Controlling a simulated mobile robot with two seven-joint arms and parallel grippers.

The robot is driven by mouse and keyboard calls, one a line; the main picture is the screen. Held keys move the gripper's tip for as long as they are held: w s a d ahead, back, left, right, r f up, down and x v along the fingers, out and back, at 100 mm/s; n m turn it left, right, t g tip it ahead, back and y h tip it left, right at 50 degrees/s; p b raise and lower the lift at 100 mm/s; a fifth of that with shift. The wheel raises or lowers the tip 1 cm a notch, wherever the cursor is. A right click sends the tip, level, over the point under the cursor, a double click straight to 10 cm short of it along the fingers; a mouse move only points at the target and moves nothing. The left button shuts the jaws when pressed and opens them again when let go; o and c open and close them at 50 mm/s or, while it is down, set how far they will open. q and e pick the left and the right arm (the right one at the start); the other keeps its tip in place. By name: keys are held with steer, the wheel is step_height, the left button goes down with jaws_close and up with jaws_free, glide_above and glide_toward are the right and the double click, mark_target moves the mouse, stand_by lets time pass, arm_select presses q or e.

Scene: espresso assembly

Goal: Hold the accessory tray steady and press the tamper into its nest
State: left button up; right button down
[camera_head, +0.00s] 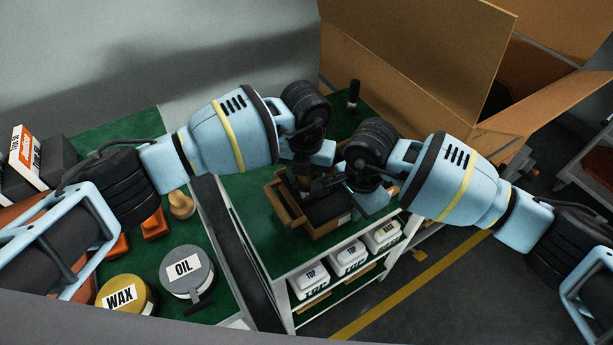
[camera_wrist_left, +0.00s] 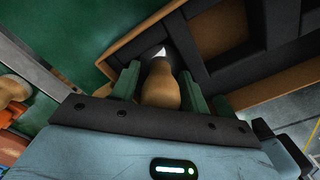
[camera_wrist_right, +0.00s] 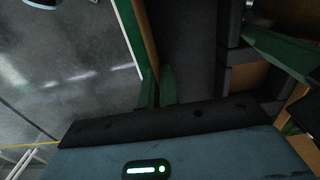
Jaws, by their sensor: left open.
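The accessory tray (camera_head: 277,209) is a wooden box with dark inner walls on the green table; it also shows in the left wrist view (camera_wrist_left: 140,32). The tamper, with a rounded wooden handle (camera_wrist_left: 160,88), is between the spread fingers of my left gripper (camera_wrist_left: 160,84), at the tray's left part. Its lower end is mostly hidden, so I cannot tell how deep it sits. My right gripper (camera_wrist_right: 158,88) has its fingers close together on either side of the tray's thin wooden wall (camera_wrist_right: 144,38) and appears shut on it. In the head view both grippers partly cover the tray.
A black-handled object (camera_head: 354,94) stands at the table's back. A large cardboard box (camera_head: 430,50) is behind. White tubs (camera_head: 349,256) sit on the shelf below. Oil (camera_head: 187,270) and wax (camera_head: 124,295) tins and a wooden knob (camera_head: 181,204) are on the left bench.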

arm_select(q)
steer(key=shift+d+r, duration=0.15)
steer(key=shift+r, duration=0.65)
steer(key=shift+d+r, duration=0.1)
steer(key=shift+r, duration=0.65)
arm_select(e)
steer(key=shift+d+f, duration=0.25)
arm_select(q)
steer(key=shift+a+r, duration=0.15)
steer(key=shift+r, duration=1.05)
arm_select(e)
steer(key=shift+s+a+r, duration=0.1)
steer(key=shift+a, duration=0.05)
arm_select(q)
steer(key=shift+r, duration=0.1)
step_height(320, 180, up, 12)
arm_select(e)
steer(key=shift+r, duration=0.1)
steer(key=c, duration=1.6)
jaws_free()
steer(key=shift+o, duration=0.2)
step_height(320, 180, up, 12)
